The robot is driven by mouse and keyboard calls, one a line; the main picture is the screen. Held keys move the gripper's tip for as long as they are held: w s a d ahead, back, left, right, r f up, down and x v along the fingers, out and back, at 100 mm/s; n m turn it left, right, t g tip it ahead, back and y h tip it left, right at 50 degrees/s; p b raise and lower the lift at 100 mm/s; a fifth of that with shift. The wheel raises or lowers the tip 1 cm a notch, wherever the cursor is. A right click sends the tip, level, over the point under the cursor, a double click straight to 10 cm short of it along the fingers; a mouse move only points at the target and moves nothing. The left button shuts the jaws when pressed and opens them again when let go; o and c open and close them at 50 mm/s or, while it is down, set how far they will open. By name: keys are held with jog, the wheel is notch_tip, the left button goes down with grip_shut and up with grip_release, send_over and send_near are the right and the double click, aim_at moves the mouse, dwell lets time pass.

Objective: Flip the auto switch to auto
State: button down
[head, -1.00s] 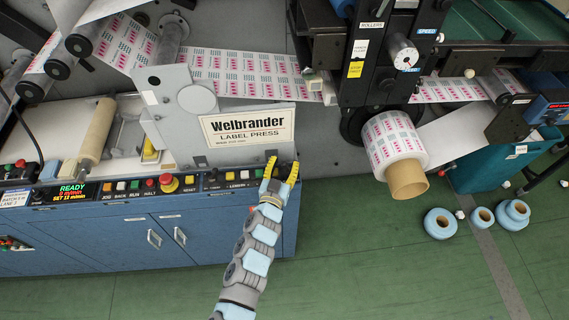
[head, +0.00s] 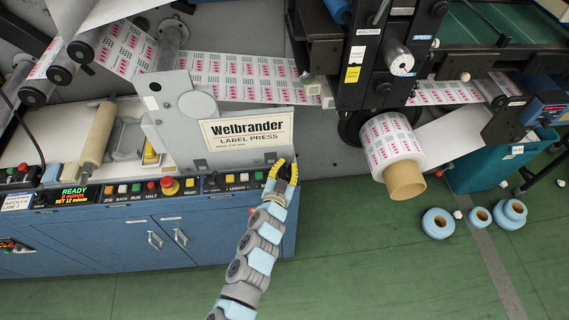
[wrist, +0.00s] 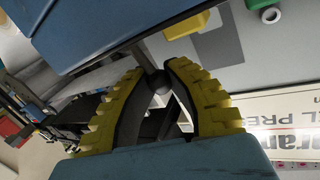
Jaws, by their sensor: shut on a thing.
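My gripper (head: 285,163) is at the right end of the black control strip on the blue cabinet, below the Welbrander sign. In the wrist view its two yellow ribbed fingers (wrist: 158,72) come together at the tips on a small dark knob (wrist: 158,84). This looks like the lever of the auto switch. The switch's label and position cannot be read, as the fingers cover that spot in the head view.
The strip holds several buttons and a red emergency stop (head: 169,186) to the left. A green-lit display (head: 74,197) reads READY. The grey sign plate (head: 247,130) stands just above my gripper.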

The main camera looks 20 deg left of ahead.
jog(key=m, duration=0.1)
jog(key=w+d+m+g+p, duration=0.1)
jog(key=shift+d+r+m, duration=0.3)
jog(key=shift+r+m, duration=0.05)
jog(key=shift+m, duration=0.05)
jog(key=shift+w+d+f+m+g+y+p, duration=0.1)
jog(key=shift+d+f+m+g+y+p, duration=0.15)
jog(key=shift+m, duration=0.25)
jog(key=shift+w+d+m+g+y+p, duration=0.1)
jog(key=shift+d+m+g+y+p, duration=0.05)
jog(key=shift+m+g+y+p, duration=0.3)
jog(key=c, duration=1)
grip_release()
jog(key=shift+d, duration=0.15)
jog(key=shift+o, duration=0.2)
jog(key=shift+f, duration=0.15)
jog(key=shift+s, duration=0.1)
